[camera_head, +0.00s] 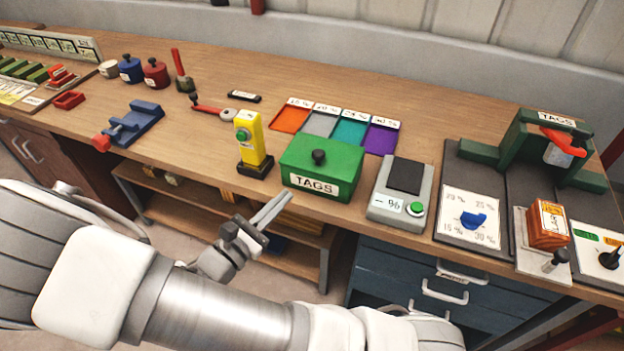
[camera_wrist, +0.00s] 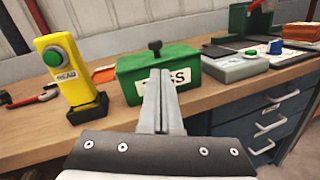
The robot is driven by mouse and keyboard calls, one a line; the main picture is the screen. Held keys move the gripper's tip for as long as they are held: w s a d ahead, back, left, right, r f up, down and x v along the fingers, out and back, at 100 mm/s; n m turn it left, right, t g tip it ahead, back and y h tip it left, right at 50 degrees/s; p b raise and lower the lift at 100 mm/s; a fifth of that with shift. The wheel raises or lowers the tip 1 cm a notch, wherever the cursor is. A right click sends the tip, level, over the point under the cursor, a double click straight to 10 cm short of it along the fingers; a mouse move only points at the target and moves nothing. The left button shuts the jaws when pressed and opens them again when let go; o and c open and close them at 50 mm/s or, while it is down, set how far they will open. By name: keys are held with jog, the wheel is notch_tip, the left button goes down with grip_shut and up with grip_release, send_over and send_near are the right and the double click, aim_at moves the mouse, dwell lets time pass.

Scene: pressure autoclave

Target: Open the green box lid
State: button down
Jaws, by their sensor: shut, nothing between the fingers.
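The green box (camera_head: 318,172) stands near the front edge of the wooden workbench, with a white label reading TAGS on its front. Its green lid (camera_head: 325,151) lies closed on top and has a black knob (camera_head: 319,157) in the middle. My gripper (camera_head: 287,196) is shut and empty, just in front of the box at the bench's front edge. In the wrist view the fingers of my gripper (camera_wrist: 162,75) point toward the box (camera_wrist: 187,80) and cover part of its label. The black knob (camera_wrist: 155,48) shows above the fingertips, apart from them.
A yellow post with a green button (camera_head: 250,145) stands close left of the box. A grey device with a green button (camera_head: 402,194) stands close right. Coloured trays (camera_head: 289,118) lie behind it. Blue drawers (camera_head: 440,285) are below the bench at right.

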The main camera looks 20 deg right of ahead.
aim_at(315, 159)
jog(key=shift+n+t, duration=0.4)
jog(key=shift+n, duration=0.1)
jog(key=x, duration=0.9)
jog(key=shift+w+f, duration=0.35)
jog(key=shift+w, duration=0.05)
jog(key=shift+r, duration=0.15)
jog(key=shift+d+r+y+p, duration=0.1)
jog(key=shift+r+y+p, duration=0.25)
jog(key=shift+p, duration=0.3)
